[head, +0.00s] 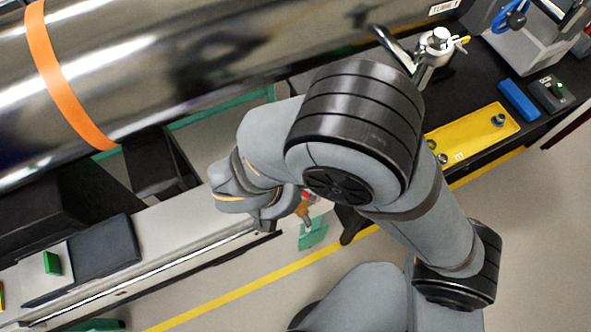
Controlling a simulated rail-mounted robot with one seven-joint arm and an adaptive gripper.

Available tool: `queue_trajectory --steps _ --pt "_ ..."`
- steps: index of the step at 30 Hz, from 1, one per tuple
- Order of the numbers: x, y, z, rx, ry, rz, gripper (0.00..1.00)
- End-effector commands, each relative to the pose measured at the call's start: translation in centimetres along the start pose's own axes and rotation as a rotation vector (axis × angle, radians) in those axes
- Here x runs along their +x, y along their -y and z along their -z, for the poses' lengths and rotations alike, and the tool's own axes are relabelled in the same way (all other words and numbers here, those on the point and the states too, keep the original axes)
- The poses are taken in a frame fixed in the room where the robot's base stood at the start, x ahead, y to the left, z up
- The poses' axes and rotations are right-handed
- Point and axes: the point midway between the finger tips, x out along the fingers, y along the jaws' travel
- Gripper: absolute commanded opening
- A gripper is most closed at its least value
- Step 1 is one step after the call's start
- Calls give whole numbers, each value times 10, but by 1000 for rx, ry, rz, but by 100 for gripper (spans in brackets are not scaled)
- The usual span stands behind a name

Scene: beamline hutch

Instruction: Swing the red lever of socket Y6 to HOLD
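My arm reaches across the middle of the head view, and its wrist end (240,185) is over the grey bench rail below the big pipe. My gripper's fingers cannot be made out; they are hidden by or merge with the wrist and arm. A small red part (307,195) with an orange-brown piece below it shows just right of the wrist, partly covered by my arm. I cannot tell whether it is the red lever of socket Y6. No Y6 or HOLD label is readable.
A large polished pipe (190,65) with an orange band (58,80) crosses the upper left. A yellow tray (475,135), a blue block (518,100) and a metal fitting (432,60) are on the black bench at right. A dark pad (95,260) lies lower left.

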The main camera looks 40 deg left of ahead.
Motion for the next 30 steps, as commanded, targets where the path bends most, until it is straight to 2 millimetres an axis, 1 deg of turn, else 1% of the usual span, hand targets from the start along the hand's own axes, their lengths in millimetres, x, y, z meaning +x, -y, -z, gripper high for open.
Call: queue_trajectory --steps 1,3,6,17,20,23,26,30 --pt "-18 0 -4 -1 0 -1 0" --pt "-28 1 -5 0 0 0 0" --pt "-36 2 -6 2 0 1 0" --pt "-36 2 -5 4 0 1 0" --pt "-33 2 -4 4 0 1 0" --pt "-25 1 -3 3 0 1 0" --pt "-11 1 0 2 0 1 0" --pt "13 0 4 1 0 1 0"
